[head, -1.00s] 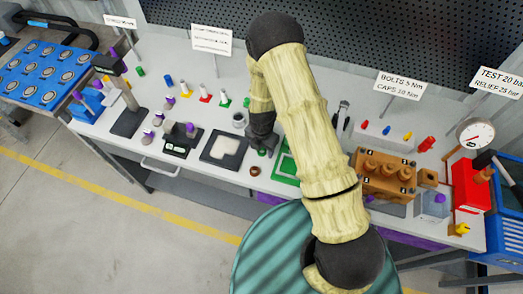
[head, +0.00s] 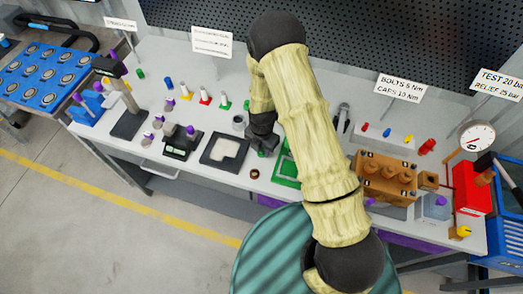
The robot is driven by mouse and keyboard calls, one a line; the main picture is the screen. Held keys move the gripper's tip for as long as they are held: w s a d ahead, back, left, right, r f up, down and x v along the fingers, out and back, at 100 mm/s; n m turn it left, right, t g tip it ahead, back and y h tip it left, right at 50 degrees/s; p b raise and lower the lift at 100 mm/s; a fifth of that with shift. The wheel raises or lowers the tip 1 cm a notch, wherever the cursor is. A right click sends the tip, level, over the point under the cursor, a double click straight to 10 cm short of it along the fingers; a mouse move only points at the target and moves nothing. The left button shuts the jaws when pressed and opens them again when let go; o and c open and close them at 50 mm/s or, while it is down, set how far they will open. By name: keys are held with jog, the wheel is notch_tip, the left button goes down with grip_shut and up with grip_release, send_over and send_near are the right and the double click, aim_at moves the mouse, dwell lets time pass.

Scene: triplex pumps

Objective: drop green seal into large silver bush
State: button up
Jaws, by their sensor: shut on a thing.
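My gripper (head: 262,147) is a dark hand at the end of my arm, low over the middle of the bench, pointing down. It is shut on a small green piece, which looks like the green seal (head: 262,154), showing just below the fingers. I cannot tell whether the seal touches the bench. The large silver bush looks to be the short grey open-topped ring (head: 239,123), standing just left of and behind my gripper, apart from it. My arm hides part of the bench to the right.
A brown ring (head: 254,173) lies in front of the gripper. A black-framed pale tray (head: 207,158) is to the left and a green frame (head: 285,172) to the right. Several small coloured parts stand at back left. An orange-brown pump block (head: 385,178) sits further right.

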aim_at(262, 151)
notch_tip(262, 151, up, 9)
jog(key=b, duration=0.2)
jog(key=shift+r, duration=0.1)
dwell(0.6)
